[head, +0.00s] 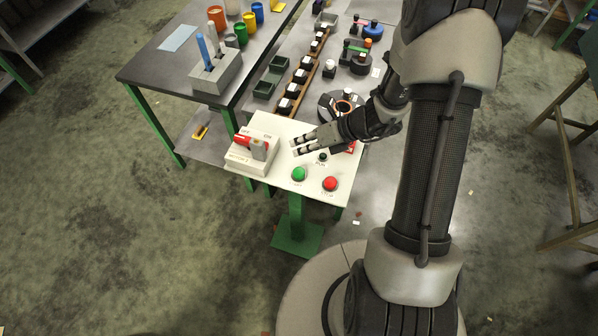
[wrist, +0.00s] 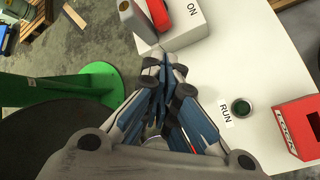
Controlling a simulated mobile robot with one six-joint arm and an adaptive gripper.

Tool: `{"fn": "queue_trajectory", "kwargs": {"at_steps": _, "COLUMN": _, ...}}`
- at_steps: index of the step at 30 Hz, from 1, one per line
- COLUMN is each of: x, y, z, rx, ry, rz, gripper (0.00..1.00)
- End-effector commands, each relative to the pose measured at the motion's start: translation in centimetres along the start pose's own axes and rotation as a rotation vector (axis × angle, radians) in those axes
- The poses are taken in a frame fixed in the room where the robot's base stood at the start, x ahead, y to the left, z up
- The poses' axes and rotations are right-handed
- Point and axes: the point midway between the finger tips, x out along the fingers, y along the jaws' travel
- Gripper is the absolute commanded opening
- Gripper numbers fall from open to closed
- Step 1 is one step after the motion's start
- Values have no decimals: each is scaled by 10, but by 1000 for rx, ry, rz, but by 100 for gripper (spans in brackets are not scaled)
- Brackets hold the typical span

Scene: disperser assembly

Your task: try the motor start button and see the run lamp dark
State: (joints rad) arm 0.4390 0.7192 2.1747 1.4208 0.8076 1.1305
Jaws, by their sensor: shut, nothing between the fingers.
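The white control panel (head: 262,188) carries a green start button (head: 299,174) and a red stop button (head: 330,184) near its front edge. The run lamp (head: 322,157) is a small dark green dome, unlit; it also shows dark beside its RUN label in the wrist view (wrist: 240,107). My gripper (head: 294,146) is shut and empty, above the panel, behind the green button and apart from it in the head view. In the wrist view my fingers (wrist: 165,75) hide much of the panel, and the green button cannot be made out there.
A switch box (head: 246,160) with a red and grey handle stands at the panel's left; its ON marking shows in the wrist view. A red LOCK box (wrist: 298,125) sits beyond the lamp. A green pedestal (head: 297,238) supports the panel. Benches with parts stand behind.

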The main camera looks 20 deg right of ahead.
Motion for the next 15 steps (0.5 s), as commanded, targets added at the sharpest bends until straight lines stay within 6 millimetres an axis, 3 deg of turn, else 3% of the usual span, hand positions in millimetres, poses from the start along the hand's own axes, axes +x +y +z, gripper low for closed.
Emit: {"fn": "queue_trajectory", "kwargs": {"at_steps": 15, "x": 49, "y": -36, "z": -36, "rx": 0, "ry": 1, "rz": 0, "gripper": 0}}
